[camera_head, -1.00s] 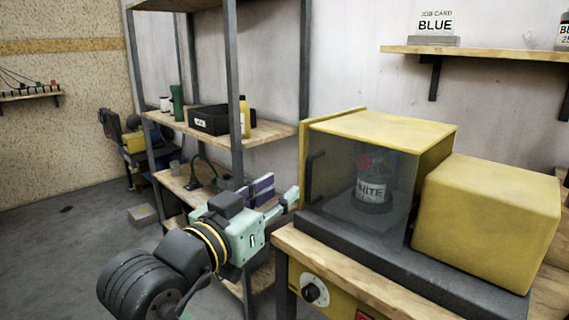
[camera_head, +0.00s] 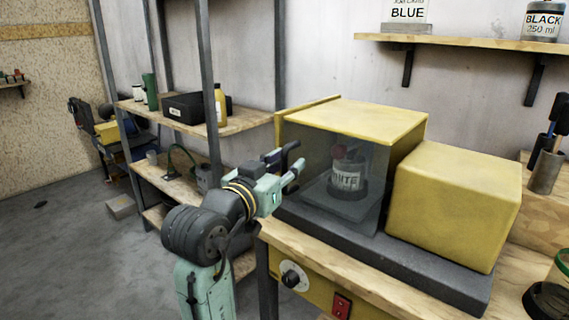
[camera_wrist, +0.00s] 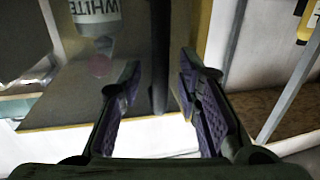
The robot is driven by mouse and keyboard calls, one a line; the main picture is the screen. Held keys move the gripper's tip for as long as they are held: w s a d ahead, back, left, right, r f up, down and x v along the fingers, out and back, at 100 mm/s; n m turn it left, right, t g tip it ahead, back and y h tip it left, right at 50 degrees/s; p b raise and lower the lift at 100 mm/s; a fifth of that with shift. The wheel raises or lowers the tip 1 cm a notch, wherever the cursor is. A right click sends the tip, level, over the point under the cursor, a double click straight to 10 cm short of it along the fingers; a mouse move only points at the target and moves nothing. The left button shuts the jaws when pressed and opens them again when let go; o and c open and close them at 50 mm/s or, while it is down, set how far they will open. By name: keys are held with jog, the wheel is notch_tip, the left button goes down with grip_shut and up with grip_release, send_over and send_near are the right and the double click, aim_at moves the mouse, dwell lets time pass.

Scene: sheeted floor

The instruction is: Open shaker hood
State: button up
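The shaker hood (camera_head: 355,118) is a yellow box with a clear front panel, and it is closed. A dark bar handle (camera_wrist: 159,60) runs along the panel's left edge in the head view. Inside stands a bottle labelled WHITE (camera_head: 347,177) with a red cap; it appears upside down in the wrist view (camera_wrist: 96,14). My gripper (camera_head: 294,168) is at the hood's left front edge, by the handle. In the wrist view its purple-padded fingers (camera_wrist: 160,98) are apart, with the handle in line with the gap between them. I cannot tell whether they touch it.
A yellow housing (camera_head: 457,200) stands right of the hood on the same dark base. The wooden bench (camera_head: 335,268) has a knob (camera_head: 293,277) and a red switch (camera_head: 341,306) on its front. A shelf rack (camera_head: 247,119) with a black bin (camera_head: 190,108) stands behind left.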

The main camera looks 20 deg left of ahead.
grip_shut()
dwell(0.3)
dwell(0.6)
